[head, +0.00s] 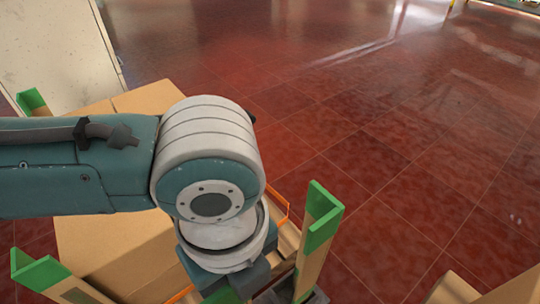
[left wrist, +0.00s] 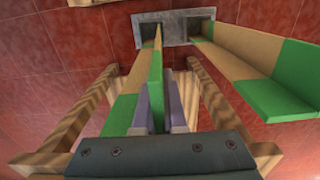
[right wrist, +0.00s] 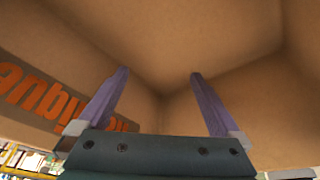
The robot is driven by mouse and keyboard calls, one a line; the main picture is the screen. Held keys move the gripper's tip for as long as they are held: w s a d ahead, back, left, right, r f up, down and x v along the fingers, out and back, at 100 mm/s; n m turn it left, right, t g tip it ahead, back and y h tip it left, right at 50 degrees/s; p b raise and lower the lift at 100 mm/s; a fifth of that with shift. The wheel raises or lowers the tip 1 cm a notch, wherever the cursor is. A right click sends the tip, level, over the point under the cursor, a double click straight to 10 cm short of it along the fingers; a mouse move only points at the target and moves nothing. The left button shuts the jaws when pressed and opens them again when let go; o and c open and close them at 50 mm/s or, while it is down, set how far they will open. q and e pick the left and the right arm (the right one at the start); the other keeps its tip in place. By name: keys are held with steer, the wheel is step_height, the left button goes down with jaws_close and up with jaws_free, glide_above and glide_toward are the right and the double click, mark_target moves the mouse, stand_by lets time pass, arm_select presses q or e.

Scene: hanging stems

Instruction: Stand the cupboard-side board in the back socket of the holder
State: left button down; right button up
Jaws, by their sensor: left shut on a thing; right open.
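My left gripper (left wrist: 160,105) is shut on a tan, green-ended angled board (left wrist: 156,78). The board runs away from the fingers to the left opening of the grey two-socket holder (left wrist: 176,15); I cannot tell whether its end is inside. A second angled board (left wrist: 250,65) has its tan end at the right opening. In the head view my left arm covers most of the held board, with a green bit (head: 222,296) below the wrist. An upright green-topped board (head: 320,222) stands just right of that wrist. My right gripper (right wrist: 160,95) is open and empty, facing brown cardboard.
Cardboard boxes (head: 100,235) lie under and beside my left arm. Other green-ended angle pieces stand at the left (head: 32,101) and lower left (head: 42,273). A pale cupboard-like panel (head: 60,50) is at upper left. Wooden bars (left wrist: 92,100) flank the held board.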

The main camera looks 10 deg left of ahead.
arm_select(q)
steer(key=shift+f+b, duration=0.3)
steer(key=shift+f, duration=0.25)
arm_select(e)
steer(key=shift+f, duration=0.35)
arm_select(q)
steer(key=c, duration=0.9)
jaws_free()
